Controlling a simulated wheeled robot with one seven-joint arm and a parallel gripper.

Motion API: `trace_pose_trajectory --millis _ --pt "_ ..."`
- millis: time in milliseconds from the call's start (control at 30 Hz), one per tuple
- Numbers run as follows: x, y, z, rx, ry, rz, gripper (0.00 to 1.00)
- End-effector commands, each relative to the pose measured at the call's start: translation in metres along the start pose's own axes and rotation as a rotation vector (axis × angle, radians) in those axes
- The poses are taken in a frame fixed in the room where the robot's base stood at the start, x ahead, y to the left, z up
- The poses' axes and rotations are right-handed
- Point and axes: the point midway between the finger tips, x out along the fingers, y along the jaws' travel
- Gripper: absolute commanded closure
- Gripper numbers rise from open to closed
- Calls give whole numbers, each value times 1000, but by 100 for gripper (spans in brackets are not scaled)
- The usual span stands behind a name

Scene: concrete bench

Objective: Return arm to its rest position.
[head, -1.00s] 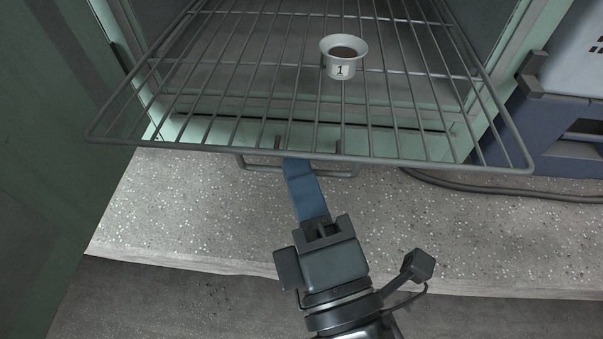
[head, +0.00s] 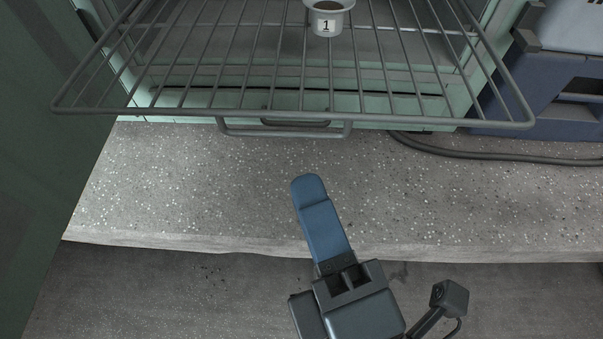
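My gripper (head: 309,190) is in the lower middle of the head view, with a blue finger pointing up the picture. It is over the front part of the concrete bench, apart from the wire rack and the handle. Nothing shows at its tip. Only one finger can be made out, so I cannot tell whether it is open or shut.
A wire rack (head: 290,112) sticks out of an open cabinet and bears a white cup (head: 326,22) marked 1. A handle (head: 285,133) is below it. A cable (head: 470,155) and blue equipment (head: 540,100) are at right. The concrete bench (head: 180,190) is otherwise clear.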

Motion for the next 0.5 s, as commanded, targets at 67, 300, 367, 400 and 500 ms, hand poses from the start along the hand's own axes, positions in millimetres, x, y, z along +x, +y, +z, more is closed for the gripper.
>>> trace_pose_trajectory --millis 67,300,367,400,500 --pt "-6 -1 0 1 0 -1 82" --pt "-12 0 0 0 0 0 82" --pt "-12 1 0 0 0 0 82" --pt "-12 1 0 0 0 0 82" --pt "-11 1 0 0 0 0 82"
